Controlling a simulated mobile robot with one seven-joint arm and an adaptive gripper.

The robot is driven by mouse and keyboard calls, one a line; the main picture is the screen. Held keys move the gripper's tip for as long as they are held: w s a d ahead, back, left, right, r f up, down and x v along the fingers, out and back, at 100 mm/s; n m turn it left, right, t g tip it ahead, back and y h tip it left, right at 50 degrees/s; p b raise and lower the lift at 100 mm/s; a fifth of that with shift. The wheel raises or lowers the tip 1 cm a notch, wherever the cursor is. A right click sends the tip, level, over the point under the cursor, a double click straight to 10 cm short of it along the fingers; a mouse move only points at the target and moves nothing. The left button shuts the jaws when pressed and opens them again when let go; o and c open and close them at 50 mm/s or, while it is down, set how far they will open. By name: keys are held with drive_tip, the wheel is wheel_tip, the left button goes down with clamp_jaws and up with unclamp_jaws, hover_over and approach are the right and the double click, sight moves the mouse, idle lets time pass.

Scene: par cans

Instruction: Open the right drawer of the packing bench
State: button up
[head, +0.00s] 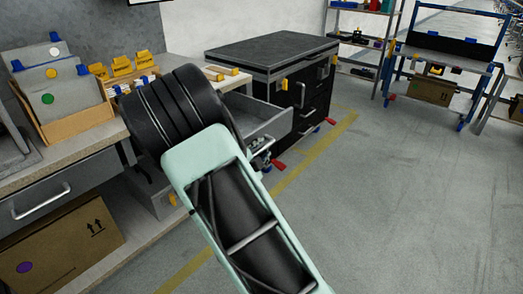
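The packing bench (60,157) runs along the left side. Its right drawer (272,124) stands pulled out from under the top, with its grey side wall and part of its inside showing. Its front and handle are mostly hidden behind my arm. My gripper (260,152) shows only in small part, past the edge of my arm, close by the front of the pulled-out drawer. I cannot tell whether its fingers touch the handle or are shut. The closed left drawer (56,195) has a silver bar handle.
A black drawer cabinet (305,95) on red-pedalled casters stands just beyond the open drawer. A cardboard box (60,245) sits on the bench's lower shelf. A blue-framed rack (440,65) stands far right. The grey floor (410,190) at right is clear.

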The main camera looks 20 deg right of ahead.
drive_tip(key=v, duration=1.1)
drive_tip(key=shift+s+a, duration=0.2)
drive_tip(key=shift+s, duration=0.15)
drive_tip(key=shift+r, duration=0.15)
